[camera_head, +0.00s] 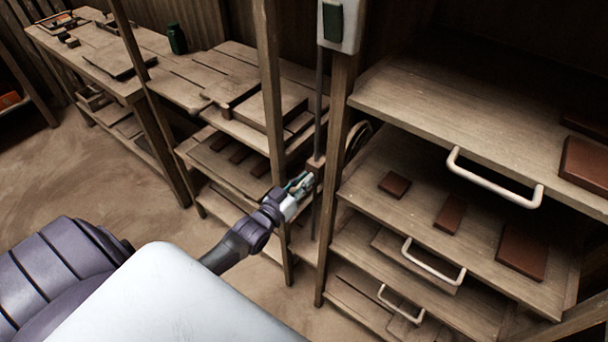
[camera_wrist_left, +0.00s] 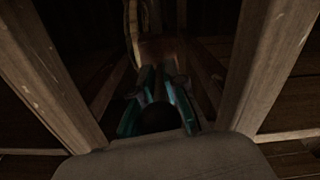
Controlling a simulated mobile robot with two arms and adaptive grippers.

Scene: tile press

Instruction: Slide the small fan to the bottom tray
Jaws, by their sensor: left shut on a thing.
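The small fan (camera_head: 357,140) appears to be the round, wheel-like thing partly hidden behind the rack's front post, level with the middle tray (camera_head: 400,215). A wooden block (camera_head: 316,167) sits on a thin vertical rod beside that post. My left gripper (camera_head: 305,182) is shut on this block from the front left. In the left wrist view the teal fingers (camera_wrist_left: 163,80) reach to the brownish block (camera_wrist_left: 165,47), and a pale curved rim (camera_wrist_left: 132,30) shows behind it; that view is dark. The bottom tray (camera_head: 345,296) with a pale handle (camera_head: 398,304) is lowest in the rack. My right gripper is out of view.
Brown tiles (camera_head: 522,252) lie on the middle tray. A pale handle (camera_head: 495,180) juts from the top shelf (camera_head: 440,115). Wooden posts (camera_head: 272,90) stand close on both sides of my left gripper. A switch box (camera_head: 338,25) hangs above. Open floor (camera_head: 110,210) lies left.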

